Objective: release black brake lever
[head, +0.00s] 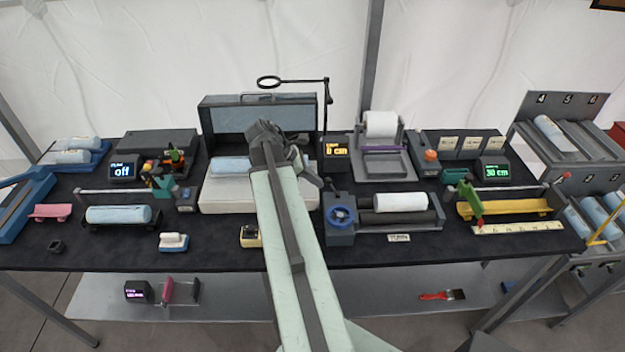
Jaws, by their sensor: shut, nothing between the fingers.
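My pale green arm reaches up the middle of the picture, and my dark gripper (312,176) is at its far end, shut and empty. A white roll (400,202) lies on this machine's dark rollers. A small dark upright part (331,186) stands at the machine's back left, close to my gripper. I cannot tell whether it is the black brake lever or whether my gripper touches it.
A grey-lidded white box (225,198) with a pale blue roll is left of my arm. A thin post with a ring (327,120) stands behind my gripper. A display (336,150) and a paper roll stand (398,165) are at the back.

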